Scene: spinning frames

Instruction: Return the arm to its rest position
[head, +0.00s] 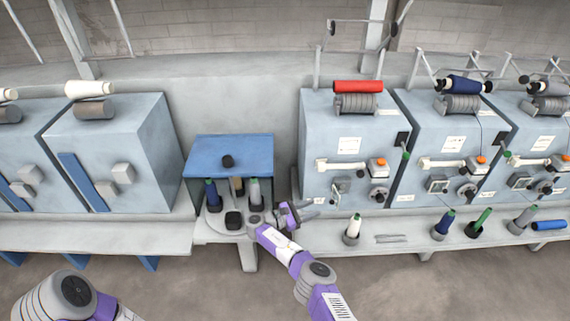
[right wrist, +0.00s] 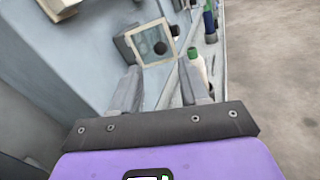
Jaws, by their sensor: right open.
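My right arm reaches up from the bottom of the head view, and its purple-and-grey gripper (head: 308,208) is just right of the small round-topped stand and before the front of a spinning frame unit. In the right wrist view the gripper (right wrist: 158,82) is open, its two grey fingers apart with nothing between them. A square framed panel (right wrist: 151,43) on the machine front lies beyond the fingertips. Part of my left arm (head: 75,290) shows at the bottom left of the head view; its gripper is out of view.
The stand (head: 210,230) bears several bobbins under a blue-topped box (head: 230,152). A white bobbin (head: 353,227) stands on the ledge to the right, with a blue bobbin (head: 444,222) and a green one (head: 482,219) further along. A red roll (head: 358,86) lies on top. Floor is clear in front.

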